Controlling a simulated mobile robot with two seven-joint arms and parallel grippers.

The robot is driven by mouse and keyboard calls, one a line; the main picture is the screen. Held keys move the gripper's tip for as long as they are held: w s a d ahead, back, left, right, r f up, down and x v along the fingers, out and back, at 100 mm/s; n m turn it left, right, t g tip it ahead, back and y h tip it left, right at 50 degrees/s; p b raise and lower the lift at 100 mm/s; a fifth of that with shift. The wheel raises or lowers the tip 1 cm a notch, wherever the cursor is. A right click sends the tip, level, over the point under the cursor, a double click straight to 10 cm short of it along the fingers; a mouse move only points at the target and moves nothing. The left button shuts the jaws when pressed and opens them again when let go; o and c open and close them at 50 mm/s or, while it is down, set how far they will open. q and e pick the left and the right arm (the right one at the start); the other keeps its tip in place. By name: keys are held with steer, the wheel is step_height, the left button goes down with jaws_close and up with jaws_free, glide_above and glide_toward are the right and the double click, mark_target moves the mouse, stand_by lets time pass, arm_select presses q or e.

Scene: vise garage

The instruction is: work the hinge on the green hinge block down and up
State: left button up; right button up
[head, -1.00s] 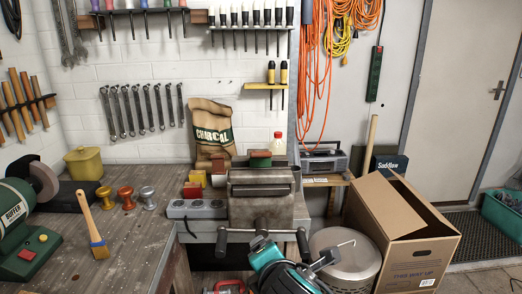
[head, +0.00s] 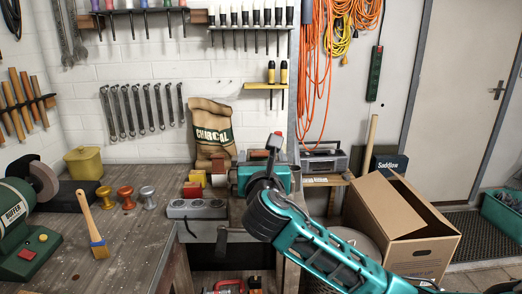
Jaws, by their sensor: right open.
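My right gripper (head: 273,145) has come in over the bench vise, its arm rising from the lower right. It is open, with its grey fingers beside the hinge block on top of the vise. Of the hinge block, a brown upper part (head: 256,154) shows just left of the fingers. Its green part is mostly hidden behind my gripper and wrist, so the hinge angle and any contact cannot be told. The vise (head: 226,218) is largely covered by my arm. My left gripper is not in view.
Red and yellow blocks (head: 192,189) and a grey socket strip (head: 196,208) lie left of the vise. A charcoal bag (head: 212,135) stands behind. An open cardboard box (head: 400,225) stands on the right. A paintbrush (head: 92,225) lies on the bench.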

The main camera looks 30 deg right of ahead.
mark_target(262, 154)
steer(key=shift+x, duration=2.75)
steer(key=shift+c, duration=0.3)
jaws_close()
